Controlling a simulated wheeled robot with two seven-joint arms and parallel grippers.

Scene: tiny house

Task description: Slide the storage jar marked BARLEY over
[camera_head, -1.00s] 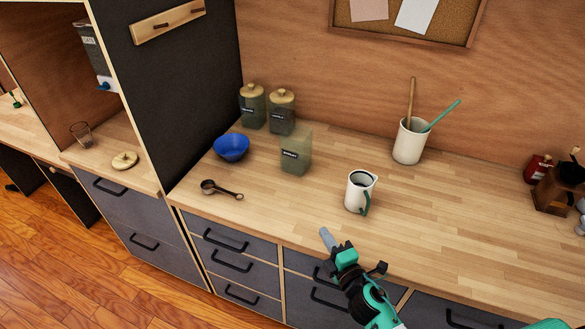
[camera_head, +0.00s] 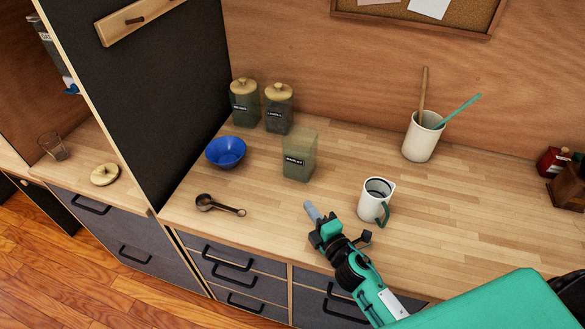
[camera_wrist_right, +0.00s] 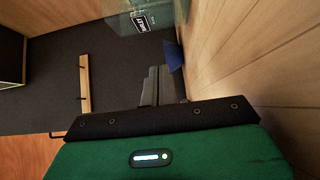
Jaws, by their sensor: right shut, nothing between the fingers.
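The lidless greenish glass storage jar marked BARLEY (camera_head: 300,160) stands upright on the wooden counter, right of the blue bowl. Part of it, with its dark label, shows at the top of the right wrist view (camera_wrist_right: 145,18). My right gripper (camera_head: 312,212) is shut and empty at the counter's front part, in front of the jar and apart from it. Its closed fingers also show in the right wrist view (camera_wrist_right: 158,85). My left gripper is not in view.
A white jug (camera_head: 373,202) stands close right of my right gripper. A measuring scoop (camera_head: 218,204) lies to the left. Two lidded jars (camera_head: 278,110) stand behind, by the dark panel. A utensil crock (camera_head: 421,140) is at the back. A wooden lid (camera_head: 105,174) lies on the left counter.

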